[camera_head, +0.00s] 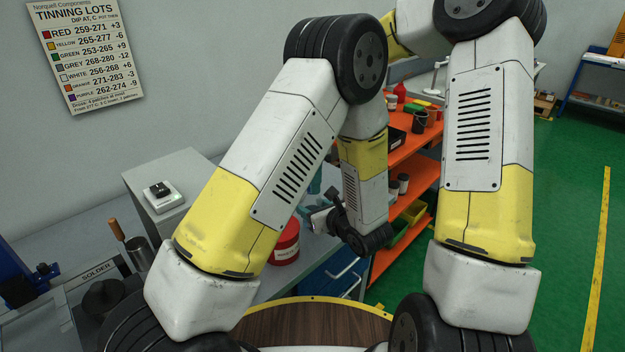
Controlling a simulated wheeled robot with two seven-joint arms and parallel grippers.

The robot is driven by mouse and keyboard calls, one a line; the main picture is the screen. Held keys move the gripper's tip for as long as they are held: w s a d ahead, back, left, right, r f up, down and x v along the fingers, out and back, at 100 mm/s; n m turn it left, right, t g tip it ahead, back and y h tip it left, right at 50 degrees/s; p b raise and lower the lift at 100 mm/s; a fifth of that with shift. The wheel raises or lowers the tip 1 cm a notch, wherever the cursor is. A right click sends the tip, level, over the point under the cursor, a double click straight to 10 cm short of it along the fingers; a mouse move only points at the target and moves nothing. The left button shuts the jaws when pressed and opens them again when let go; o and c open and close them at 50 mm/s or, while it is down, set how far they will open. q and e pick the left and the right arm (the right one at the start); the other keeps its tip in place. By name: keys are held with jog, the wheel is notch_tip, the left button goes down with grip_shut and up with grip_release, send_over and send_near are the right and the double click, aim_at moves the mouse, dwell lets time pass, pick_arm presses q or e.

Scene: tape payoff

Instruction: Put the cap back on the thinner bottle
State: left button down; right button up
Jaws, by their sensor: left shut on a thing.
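My left gripper (318,217) is low over the grey bench, left of its dark wrist. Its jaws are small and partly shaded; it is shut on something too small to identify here. A teal thing (315,183) shows just behind it, mostly covered by my left arm; I cannot tell whether it is the thinner bottle. I cannot make out a cap.
A red can (287,245) stands on the bench close to the left gripper. A small device (162,195) sits on a grey box (150,215) at left. An orange shelf (402,155) with bins and pots stands behind. Green floor (565,220) is clear at right.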

grip_shut()
jog(key=m, duration=0.8)
jog(key=shift+m, duration=0.3)
jog(key=m, duration=0.9)
jog(key=o, duration=1)
grip_release()
